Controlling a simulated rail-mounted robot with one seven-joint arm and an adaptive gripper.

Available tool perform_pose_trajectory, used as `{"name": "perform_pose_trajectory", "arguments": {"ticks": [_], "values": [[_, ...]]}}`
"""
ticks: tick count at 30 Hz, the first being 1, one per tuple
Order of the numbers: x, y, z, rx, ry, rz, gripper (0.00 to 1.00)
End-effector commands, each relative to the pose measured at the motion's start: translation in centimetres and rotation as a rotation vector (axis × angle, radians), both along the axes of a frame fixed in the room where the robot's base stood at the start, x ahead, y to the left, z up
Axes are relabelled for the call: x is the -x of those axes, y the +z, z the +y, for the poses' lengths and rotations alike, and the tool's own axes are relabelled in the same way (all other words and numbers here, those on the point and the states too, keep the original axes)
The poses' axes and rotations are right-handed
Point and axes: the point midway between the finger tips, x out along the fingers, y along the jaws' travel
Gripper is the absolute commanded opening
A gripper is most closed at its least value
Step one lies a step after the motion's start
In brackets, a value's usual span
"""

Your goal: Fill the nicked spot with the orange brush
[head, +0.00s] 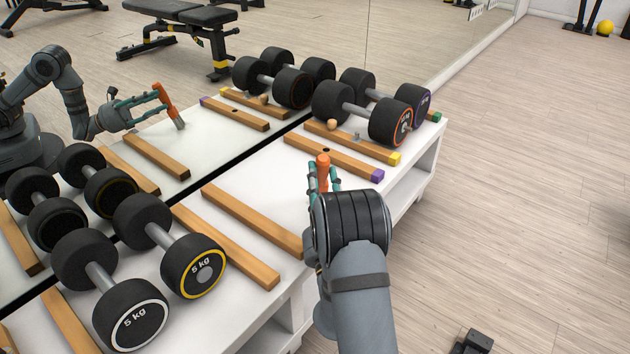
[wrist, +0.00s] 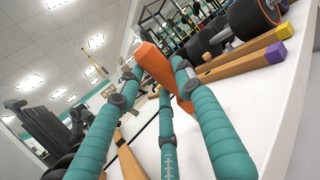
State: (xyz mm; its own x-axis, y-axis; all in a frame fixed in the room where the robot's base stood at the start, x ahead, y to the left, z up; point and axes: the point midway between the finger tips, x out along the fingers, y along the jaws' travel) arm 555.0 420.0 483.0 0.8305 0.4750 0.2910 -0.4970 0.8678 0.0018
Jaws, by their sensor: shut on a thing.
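The orange brush (head: 323,166) is held between the teal fingers of my gripper (head: 324,184), over the white rack top in the head view. In the wrist view the fingers (wrist: 168,95) close around the orange brush (wrist: 154,66). Its bristle end is hidden directly, but the mirror shows a greyish tip pointing down. A wooden bar with a purple end (head: 350,164) lies just beyond the brush. A small dark mark, perhaps the nicked spot, shows on that bar near the handle's top, partly hidden by it; I cannot tell its shape.
Two dumbbells (head: 374,118) rest behind a yellow-ended bar (head: 375,147), which carries a small wooden ball (head: 333,124). A mirror (head: 330,35) runs behind. The white rack top (head: 235,180) is clear between the bars.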

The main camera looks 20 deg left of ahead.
Motion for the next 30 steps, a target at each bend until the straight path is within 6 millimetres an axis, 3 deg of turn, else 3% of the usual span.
{"name": "perform_pose_trajectory", "arguments": {"ticks": [30], "values": [[-4.5, -0.1, -1.2, 0.000, 0.001, 0.000, 0.09]]}}
